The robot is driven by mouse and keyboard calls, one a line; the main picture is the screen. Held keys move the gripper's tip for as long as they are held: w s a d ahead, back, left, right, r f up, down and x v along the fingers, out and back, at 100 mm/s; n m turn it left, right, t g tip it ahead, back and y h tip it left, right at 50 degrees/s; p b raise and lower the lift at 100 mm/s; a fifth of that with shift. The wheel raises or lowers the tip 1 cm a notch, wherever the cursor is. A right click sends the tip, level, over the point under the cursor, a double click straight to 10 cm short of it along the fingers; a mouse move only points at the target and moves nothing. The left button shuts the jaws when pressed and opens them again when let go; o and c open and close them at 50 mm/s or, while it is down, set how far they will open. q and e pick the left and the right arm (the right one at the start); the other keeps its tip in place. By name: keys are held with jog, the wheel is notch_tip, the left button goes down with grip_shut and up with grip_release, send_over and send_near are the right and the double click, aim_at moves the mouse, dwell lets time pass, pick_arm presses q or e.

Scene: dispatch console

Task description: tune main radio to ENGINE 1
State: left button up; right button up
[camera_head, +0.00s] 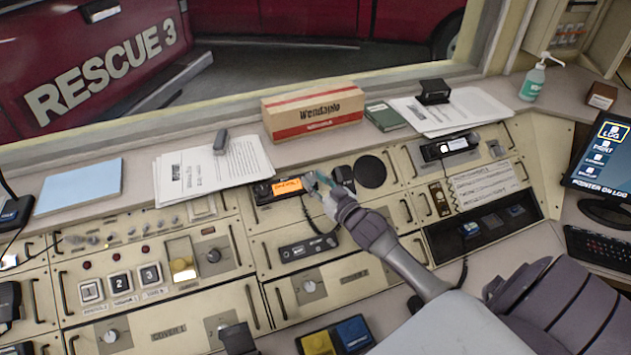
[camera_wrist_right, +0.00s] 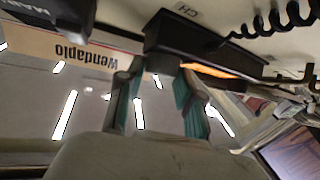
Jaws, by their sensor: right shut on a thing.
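The main radio (camera_head: 263,192) is a black unit with a lit orange display (camera_head: 287,187) on the sloped console. The lettering on the display is too small to read for sure. My right gripper (camera_head: 317,184) is at the radio's right end, with its greenish fingertips against it. In the right wrist view the radio (camera_wrist_right: 200,42) is just beyond the fingers (camera_wrist_right: 156,92), with its orange display seen edge-on. My left gripper is out of view.
A round black speaker (camera_head: 370,171) is to the right. A Wendaplo box (camera_head: 312,110) and papers (camera_head: 212,168) lie on the ledge behind. A second radio (camera_head: 450,146) is farther right.

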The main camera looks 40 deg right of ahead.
jog(key=shift+d+n, duration=0.1)
jog(key=shift+n, duration=0.2)
jog(key=n+g+y, duration=0.1)
jog(key=n+y, duration=0.2)
jog(key=shift+d, duration=0.2)
jog(key=shift+w+d+r+n+g+y+b, duration=0.1)
jog(key=shift+n+g+y+b, duration=0.55)
jog(key=shift+n+y, duration=0.6)
jog(key=shift+w+d+r+n+g+y+b, duration=0.1)
jog(key=shift+n+g+y+b, duration=0.3)
jog(key=shift+n+g+y, duration=0.8)
jog(key=shift+n+t, duration=0.25)
jog(key=shift+n, duration=0.1)
jog(key=o, duration=1.2)
jog(key=shift+a, duration=0.1)
jog(key=shift+c, duration=0.2)
jog(key=shift+s, duration=0.1)
jog(key=v, duration=1.2)
